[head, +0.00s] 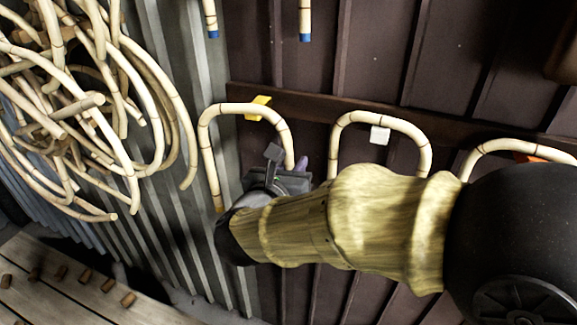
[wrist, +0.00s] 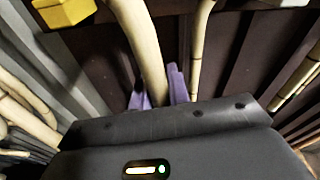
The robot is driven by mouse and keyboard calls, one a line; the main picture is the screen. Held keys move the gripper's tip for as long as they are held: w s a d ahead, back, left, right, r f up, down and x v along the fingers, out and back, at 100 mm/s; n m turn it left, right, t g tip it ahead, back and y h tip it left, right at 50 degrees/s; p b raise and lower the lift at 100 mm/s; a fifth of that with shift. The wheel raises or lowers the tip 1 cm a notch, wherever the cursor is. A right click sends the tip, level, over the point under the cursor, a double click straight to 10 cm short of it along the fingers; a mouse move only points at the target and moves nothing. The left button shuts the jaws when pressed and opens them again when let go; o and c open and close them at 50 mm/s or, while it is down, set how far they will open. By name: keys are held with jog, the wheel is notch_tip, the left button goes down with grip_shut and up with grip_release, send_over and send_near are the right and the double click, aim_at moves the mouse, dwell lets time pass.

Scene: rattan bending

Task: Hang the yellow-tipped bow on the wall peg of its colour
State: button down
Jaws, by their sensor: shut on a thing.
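The yellow-tipped bow (head: 207,165) is a pale rattan arch hanging legs down, with a yellow end on its left leg. Its top bar crosses the yellow peg (head: 258,101) on the wall rail; I cannot tell whether it rests on the peg or is just in front. My gripper (head: 290,167) is shut on the bow's right leg, low down. In the wrist view the leg (wrist: 140,45) runs between my purple fingertips (wrist: 161,90), and the yellow peg (wrist: 65,12) is at upper left. The right leg's tip is hidden by my gripper.
To the right, one bow (head: 426,150) hangs at a white peg (head: 380,135) and another (head: 490,150) at an orange peg (head: 528,158). Blue-tipped ends (head: 305,25) hang above. A tangle of rattan (head: 75,110) fills the left. A pegged wooden bench (head: 50,295) is lower left.

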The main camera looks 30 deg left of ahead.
jog(key=shift+w+a+f+p, duration=0.15)
jog(key=shift+w+f, duration=0.1)
jog(key=shift+w, duration=1.05)
jog(key=shift+w+a+f+p, duration=0.1)
jog(key=shift+w+f, duration=0.15)
jog(key=shift+w, duration=1)
jog(key=shift+w+a+f+p, duration=0.15)
jog(key=shift+w+f, duration=0.1)
jog(key=shift+w, duration=1.05)
jog(key=c, duration=1.3)
grip_release()
jog(key=shift+w, duration=0.1)
jog(key=shift+o, duration=0.2)
jog(key=s+d+r+b, duration=0.2)
jog(key=s+b, duration=0.3)
jog(key=s, duration=1.2)
jog(key=shift+s+r, duration=0.15)
jog(key=shift+r, duration=0.05)
